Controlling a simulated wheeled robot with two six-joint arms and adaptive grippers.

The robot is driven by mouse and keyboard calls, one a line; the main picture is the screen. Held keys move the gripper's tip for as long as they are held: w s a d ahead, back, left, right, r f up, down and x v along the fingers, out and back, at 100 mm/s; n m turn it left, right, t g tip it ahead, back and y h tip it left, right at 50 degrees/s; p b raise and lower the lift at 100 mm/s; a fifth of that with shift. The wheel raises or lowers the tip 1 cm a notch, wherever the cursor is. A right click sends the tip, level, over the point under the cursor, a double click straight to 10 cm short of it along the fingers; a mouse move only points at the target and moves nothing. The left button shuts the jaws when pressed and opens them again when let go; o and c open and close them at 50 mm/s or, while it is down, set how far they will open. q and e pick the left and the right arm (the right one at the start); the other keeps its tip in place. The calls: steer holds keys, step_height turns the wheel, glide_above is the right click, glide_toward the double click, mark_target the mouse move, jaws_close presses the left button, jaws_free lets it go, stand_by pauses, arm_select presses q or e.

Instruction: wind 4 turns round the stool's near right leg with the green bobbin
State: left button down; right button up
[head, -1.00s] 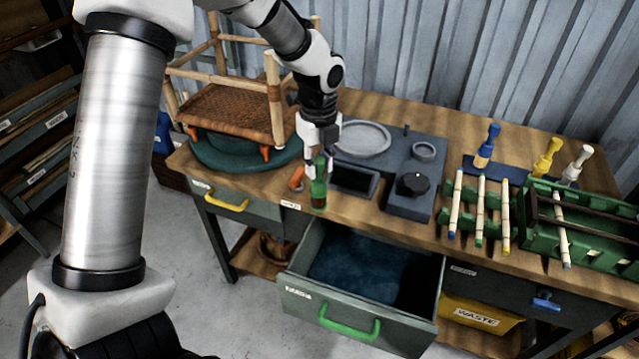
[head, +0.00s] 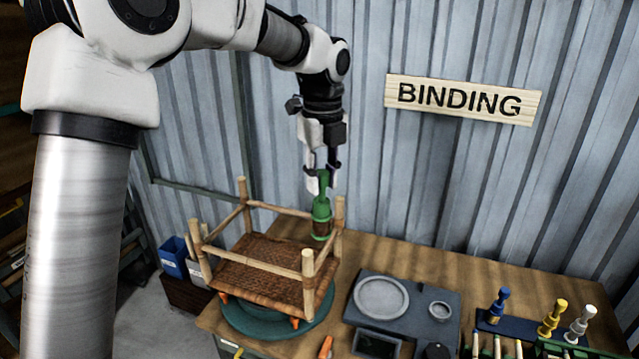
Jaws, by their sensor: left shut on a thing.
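My left gripper (head: 323,182) points down and is shut on the green bobbin (head: 321,210), which hangs upright with a brown wound band near its lower end. The stool (head: 262,268) stands upside down, legs up, its woven brown seat low on a round green turntable (head: 250,322). Its near right leg (head: 308,280) is a pale upright pole joined by rails. In the picture the bobbin is above and slightly right of that leg's top, and just left of the far right leg (head: 340,212). The depth gap is unclear. My right gripper is out of view.
Right of the stool, a grey fixture (head: 405,325) carries a round dish (head: 381,297). Blue, yellow (head: 553,315) and white bobbins stand at the right. A blue bin (head: 174,258) is at the left. A corrugated wall with a BINDING sign (head: 462,100) closes the back.

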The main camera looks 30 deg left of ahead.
mark_target(319, 211)
arm_select(q)
steer(key=f, duration=0.4)
steer(key=a+f, duration=0.1)
steer(key=f, duration=0.1)
steer(key=shift+w+f, duration=0.15)
step_height(319, 211, down, 10)
steer(key=b, duration=0.3)
steer(key=shift+d+r+b, duration=0.2)
steer(key=shift+r+b, duration=0.05)
steer(key=shift+b, duration=0.1)
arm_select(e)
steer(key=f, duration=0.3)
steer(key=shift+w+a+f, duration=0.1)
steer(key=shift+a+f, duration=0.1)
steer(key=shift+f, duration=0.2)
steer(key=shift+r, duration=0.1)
